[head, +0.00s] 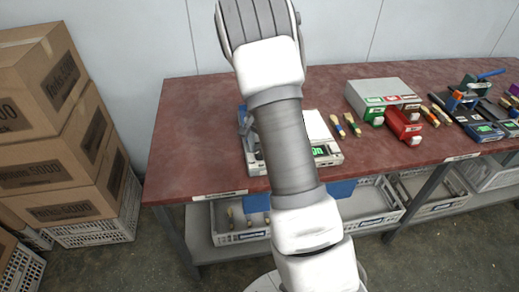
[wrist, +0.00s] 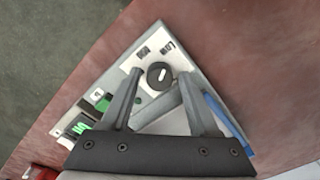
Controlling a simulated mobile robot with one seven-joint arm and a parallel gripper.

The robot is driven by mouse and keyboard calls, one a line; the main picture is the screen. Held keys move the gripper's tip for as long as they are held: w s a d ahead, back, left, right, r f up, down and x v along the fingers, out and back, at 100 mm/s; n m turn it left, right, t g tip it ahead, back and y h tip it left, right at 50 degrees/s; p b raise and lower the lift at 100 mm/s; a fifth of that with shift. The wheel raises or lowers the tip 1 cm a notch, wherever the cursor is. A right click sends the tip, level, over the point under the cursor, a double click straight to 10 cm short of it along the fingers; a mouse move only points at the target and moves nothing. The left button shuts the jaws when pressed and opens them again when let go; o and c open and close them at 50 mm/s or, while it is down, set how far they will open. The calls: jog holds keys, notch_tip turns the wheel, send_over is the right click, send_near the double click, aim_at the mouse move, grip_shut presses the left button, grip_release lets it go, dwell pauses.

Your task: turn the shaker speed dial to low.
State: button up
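The shaker's pale control panel (wrist: 122,72) fills the middle of the wrist view. Its round black speed dial (wrist: 158,76) carries a short white mark. A label that seems to read "Low" (wrist: 168,45) is printed beyond the dial. My gripper (wrist: 161,82) is open, with one finger on each side of the dial; I cannot tell whether either finger touches it.
A green display (wrist: 80,129) lies on the panel left of the gripper. Stacked cartons (head: 50,130) stand left. The table's left part is clear.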

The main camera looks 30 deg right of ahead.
jog(key=shift+o, duration=0.4)
notch_tip(320, 180, up, 18)
jog(key=p, duration=0.1)
jog(key=shift+f+p, duration=0.25)
jog(key=shift+p, duration=0.15)
jog(key=s+a+r+n+t, duration=0.2)
jog(key=s+a+r+n, duration=0.2)
jog(key=s+a+r, duration=0.3)
jog(key=s+a+r+n+t, duration=0.2)
jog(key=s+a+r+n, duration=0.3)
jog(key=s, duration=0.5)
jog(key=s+a+n+t, duration=0.1)
jog(key=s+a+n, duration=0.1)
jog(key=s, duration=0.6)
jog(key=shift+n+t+p, duration=0.3)
jog(key=shift+n+p, duration=0.15)
jog(key=shift+n, duration=0.25)
